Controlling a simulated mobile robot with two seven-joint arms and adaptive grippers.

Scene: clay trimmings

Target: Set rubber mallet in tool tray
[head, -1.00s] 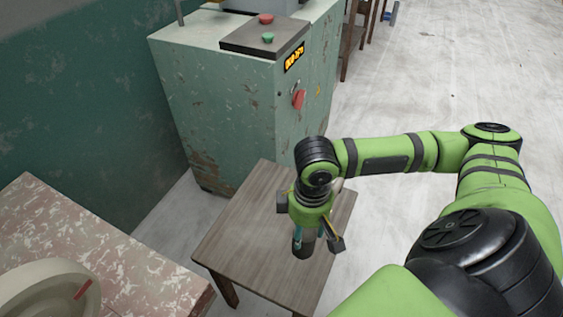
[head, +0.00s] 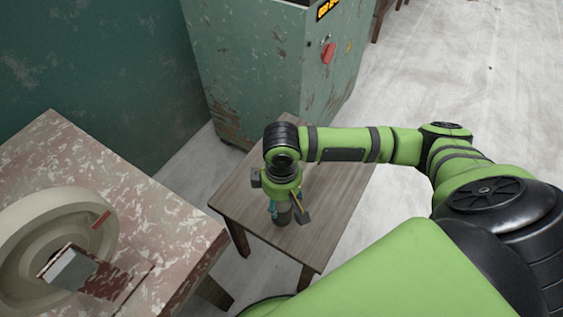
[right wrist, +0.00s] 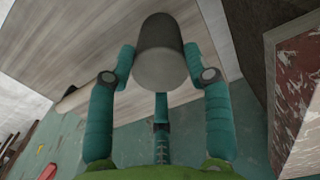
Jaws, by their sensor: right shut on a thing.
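My right gripper (head: 284,212) points down over the small wooden table in the head view. It is shut on a dark cylinder with a paler grey end, which looks like the head of the rubber mallet (right wrist: 160,55). In the right wrist view the two teal fingers (right wrist: 160,75) press on it from both sides. Whether the mallet touches the tabletop is hard to tell. I cannot identify a tool tray for certain. My left gripper is not in view.
The small wooden table (head: 245,205) has a bare top around the gripper. A green worn cabinet (head: 265,65) stands behind it. At left, a mottled red table (head: 55,140) carries a round beige basin (head: 40,205) and a grey-topped block (head: 72,270).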

